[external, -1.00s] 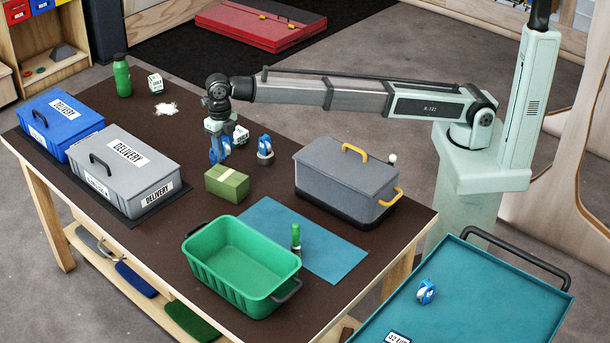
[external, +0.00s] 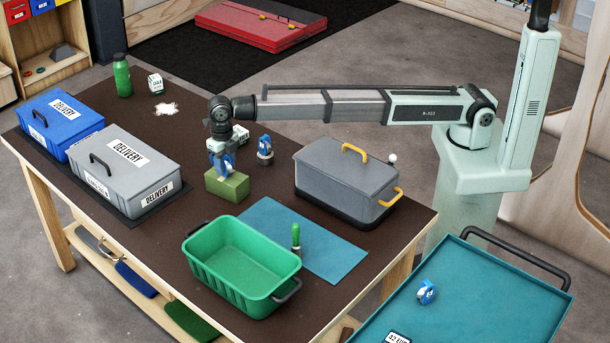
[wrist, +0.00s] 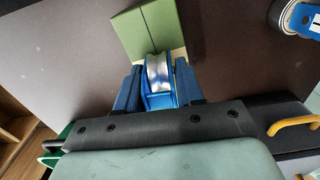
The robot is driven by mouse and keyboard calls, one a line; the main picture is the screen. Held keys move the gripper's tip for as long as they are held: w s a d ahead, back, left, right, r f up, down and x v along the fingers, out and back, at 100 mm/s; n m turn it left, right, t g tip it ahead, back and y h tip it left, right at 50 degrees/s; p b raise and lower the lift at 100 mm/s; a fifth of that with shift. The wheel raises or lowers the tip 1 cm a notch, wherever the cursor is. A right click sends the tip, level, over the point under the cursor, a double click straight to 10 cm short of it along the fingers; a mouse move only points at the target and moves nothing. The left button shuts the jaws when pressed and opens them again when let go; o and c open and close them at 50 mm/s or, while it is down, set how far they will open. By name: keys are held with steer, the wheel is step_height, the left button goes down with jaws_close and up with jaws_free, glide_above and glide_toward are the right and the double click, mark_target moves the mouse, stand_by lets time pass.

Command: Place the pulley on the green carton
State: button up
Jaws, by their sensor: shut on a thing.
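My gripper (external: 223,167) points down over the green carton (external: 228,188), which lies on the dark table. It is shut on a blue pulley with a silver wheel, which shows between the two blue fingers in the wrist view (wrist: 158,78). In the wrist view the pulley overlaps the near part of the carton (wrist: 142,30). In the external view the pulley is at the carton's top, and I cannot tell whether it touches. The fingers hide part of the pulley and the carton.
Another blue pulley (external: 264,149) stands right of the carton, and one (external: 426,292) lies on the teal cart. A grey lidded box (external: 346,185) is to the right, a green open bin (external: 243,262) in front, a grey delivery box (external: 125,169) to the left.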

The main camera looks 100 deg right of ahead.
steer(key=o, duration=1.1)
step_height(320, 180, up, 12)
steer(key=shift+r, duration=0.1)
